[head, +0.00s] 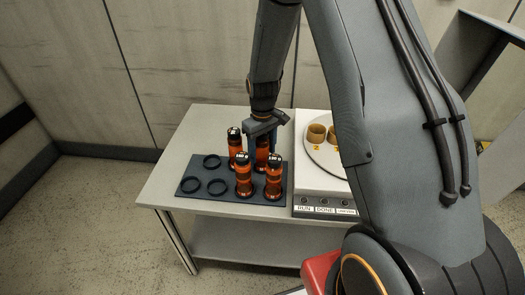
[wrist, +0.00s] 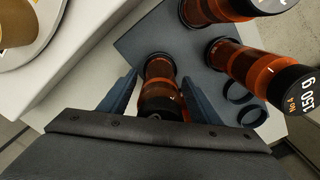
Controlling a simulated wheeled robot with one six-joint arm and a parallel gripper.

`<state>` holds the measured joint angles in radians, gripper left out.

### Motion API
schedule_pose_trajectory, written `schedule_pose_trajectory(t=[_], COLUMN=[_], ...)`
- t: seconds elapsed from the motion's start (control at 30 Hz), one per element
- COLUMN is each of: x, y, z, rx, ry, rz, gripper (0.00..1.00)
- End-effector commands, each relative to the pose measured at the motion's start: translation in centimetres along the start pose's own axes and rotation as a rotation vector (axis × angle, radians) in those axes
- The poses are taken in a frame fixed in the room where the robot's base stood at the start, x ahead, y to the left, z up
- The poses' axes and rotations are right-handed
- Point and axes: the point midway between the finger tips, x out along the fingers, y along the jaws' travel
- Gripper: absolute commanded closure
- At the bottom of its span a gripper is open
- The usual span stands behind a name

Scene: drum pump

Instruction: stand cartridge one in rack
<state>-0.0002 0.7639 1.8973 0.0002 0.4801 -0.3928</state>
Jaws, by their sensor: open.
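A dark rack (head: 190,197) lies on the table with several orange cartridges standing in it. One cartridge (head: 262,156) stands at the rack's back right, between the fingers of my gripper (head: 264,146). In the wrist view this cartridge (wrist: 160,72) is upright between the two open blue fingers of my gripper (wrist: 158,95), and its cap is mostly hidden by the gripper body. Another cartridge (head: 235,148) is just left of it, and two more, front left (head: 244,181) and front right (head: 273,178), stand nearer. I cannot read which cartridge is number one.
Empty rings (head: 190,184) show on the rack's left part. A white machine (head: 305,178) with buttons stands right of the rack, with brown cups (head: 316,134) on its round plate. My arm hides much of the machine. The table's left end (head: 165,185) is clear.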

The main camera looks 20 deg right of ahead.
Motion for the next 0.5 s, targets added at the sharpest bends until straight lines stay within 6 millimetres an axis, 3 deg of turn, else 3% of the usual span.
schedule_pose_trajectory(t=[0.27,0.5], x=[-1.8,-6.0], y=[0.1,0.1], z=[-0.1,-0.2], rx=[0.0,0.0], ry=[0.003,0.005], rz=[0.001,0.002], gripper=[0.43,0.43])
